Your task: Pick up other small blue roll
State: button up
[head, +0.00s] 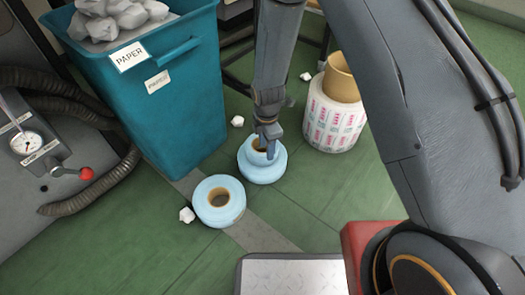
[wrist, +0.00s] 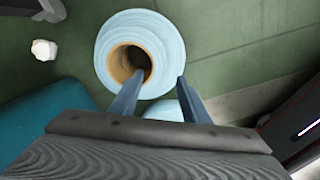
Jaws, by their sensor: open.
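Two light blue rolls with brown cores stand on the green floor. The far blue roll (head: 260,174) is under my gripper (head: 268,148) and shows a stepped outline. In the wrist view this roll (wrist: 165,40) lies ahead of my gripper (wrist: 159,80). My jaws are open and empty. The left fingertip overlaps the near edge of the core opening, and the right fingertip shows just outside the roll's rim; contact is unclear. The near blue roll (head: 232,208) stands apart, lower left. A blue patch between the fingers (wrist: 165,111) is mostly hidden by my gripper.
A teal paper bin (head: 185,118) stands left of the rolls. A larger white printed roll (head: 333,122) with a brown roll on it stands to the right. Crumpled paper (head: 187,215) lies on the floor. A machine with a gauge (head: 27,143) and hose is far left.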

aim_at(256, 159)
jog(key=shift+w+d+f+b, duration=0.15)
jog(key=shift+f+b, duration=0.75)
jog(key=shift+f, duration=0.45)
jog(key=shift+w+d+f+b, duration=0.1)
jog(key=shift+f+b, duration=0.8)
jog(key=shift+f, duration=0.45)
jog(key=shift+r, duration=0.1)
grip_shut()
